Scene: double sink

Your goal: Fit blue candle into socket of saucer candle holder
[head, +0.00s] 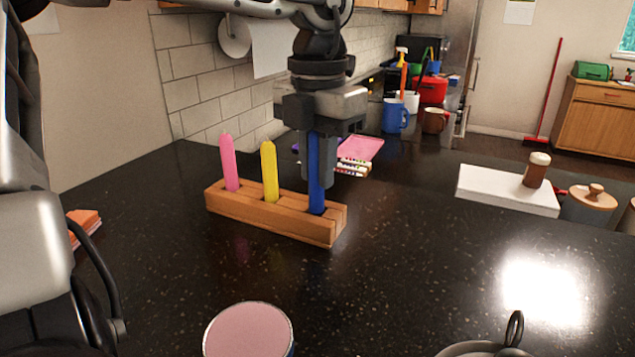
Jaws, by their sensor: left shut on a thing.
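The blue candle (315,185) stands upright with its lower end in the right part of a wooden block (285,220). My left gripper (318,165) points straight down and is shut on the candle; its fingers hide part of it. At the bottom right, a grey round thing with an upright ring handle (490,349) is cut off by the picture's edge. It looks like the saucer candle holder, but its socket is not visible. My right gripper is not in view.
A pink candle (228,163) and a yellow candle (269,172) stand in the same block. A pink-topped round container (248,332) is at the front. A white board (505,190) with a brown jar (536,170) lies at the right. The dark counter between block and ring-handled thing is clear.

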